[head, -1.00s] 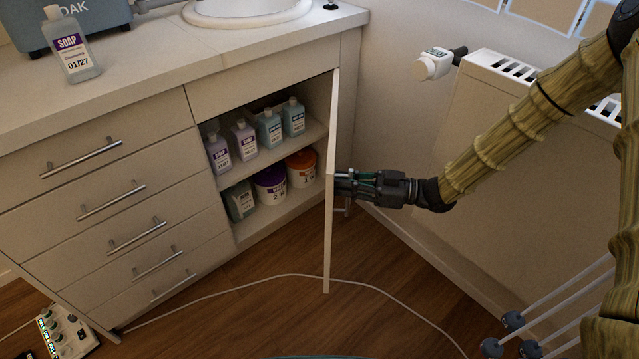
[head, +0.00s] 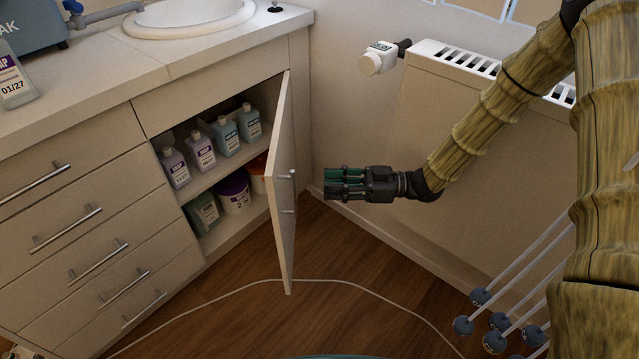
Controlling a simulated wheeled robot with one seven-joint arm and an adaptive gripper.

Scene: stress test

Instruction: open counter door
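The counter door (head: 285,235) stands swung out from the counter, seen nearly edge-on. Its metal handle (head: 290,194) is on the face toward the right. The opened cabinet shows two shelf levels with bottles and tubs. My gripper (head: 328,184) is to the right of the door, with a gap between the fingertips and the handle. It points left toward the door and holds nothing that I can see. The fingers look parallel, and the gap between them is hard to make out from this view.
Bottles (head: 225,135) stand on the upper shelf, with a purple-lidded tub (head: 233,192) below. A radiator (head: 450,130) is behind my arm. A white cable (head: 340,281) crosses the wooden floor. Weights on rods (head: 495,320) are at lower right. A soap bottle (head: 15,80) stands on the countertop.

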